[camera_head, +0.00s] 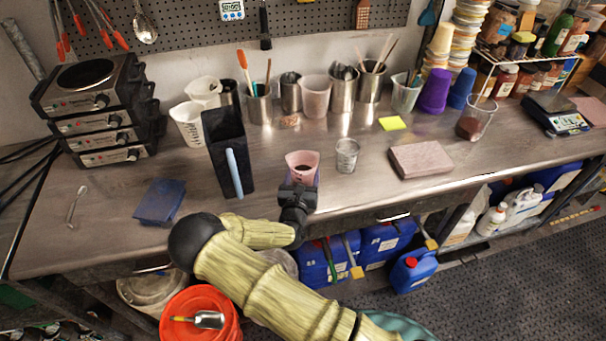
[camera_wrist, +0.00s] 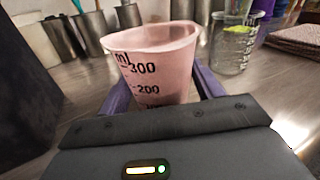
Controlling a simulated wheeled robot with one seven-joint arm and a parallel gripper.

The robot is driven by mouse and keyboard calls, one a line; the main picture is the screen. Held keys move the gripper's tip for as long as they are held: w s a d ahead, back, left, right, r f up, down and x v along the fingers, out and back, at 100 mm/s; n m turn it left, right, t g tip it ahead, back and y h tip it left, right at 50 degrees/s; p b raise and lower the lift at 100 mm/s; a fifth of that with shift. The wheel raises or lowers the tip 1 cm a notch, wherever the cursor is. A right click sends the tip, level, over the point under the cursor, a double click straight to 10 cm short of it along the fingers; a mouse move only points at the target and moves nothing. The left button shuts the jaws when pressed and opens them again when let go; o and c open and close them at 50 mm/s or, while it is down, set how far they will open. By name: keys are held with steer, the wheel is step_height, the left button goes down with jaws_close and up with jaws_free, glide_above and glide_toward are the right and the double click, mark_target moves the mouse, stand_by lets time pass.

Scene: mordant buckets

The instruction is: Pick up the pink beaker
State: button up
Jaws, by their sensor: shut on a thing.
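The pink beaker (camera_head: 302,160) stands upright near the front edge of the steel bench, with something dark inside it in the head view. In the wrist view the pink beaker (camera_wrist: 155,65) fills the middle, with black "ml", 300 and 200 marks on its side. My gripper (camera_head: 303,181) reaches in from the bench front and is shut on the beaker, one finger on each side. The fingers also show in the wrist view (camera_wrist: 160,98). The beaker's base is hidden by my gripper, so I cannot tell whether it touches the bench.
A tall black box (camera_head: 228,150) with a light blue handle stands just left. A clear beaker (camera_head: 347,156) stands close on the right, also visible in the wrist view (camera_wrist: 234,45). A pinkish slab (camera_head: 420,160) lies further right. Metal cups and containers line the back.

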mark_target(300, 173)
steer(key=shift+r, duration=0.2)
steer(key=shift+w+r, duration=0.15)
steer(key=shift+r, duration=0.55)
steer(key=shift+s+a+r, duration=0.1)
steer(key=shift+r, duration=0.5)
steer(key=shift+s+a+r, duration=0.1)
steer(key=shift+r, duration=0.45)
steer(key=shift+d+r+b, duration=0.15)
steer(key=shift+r+b, duration=0.35)
steer(key=shift+r, duration=2.5)
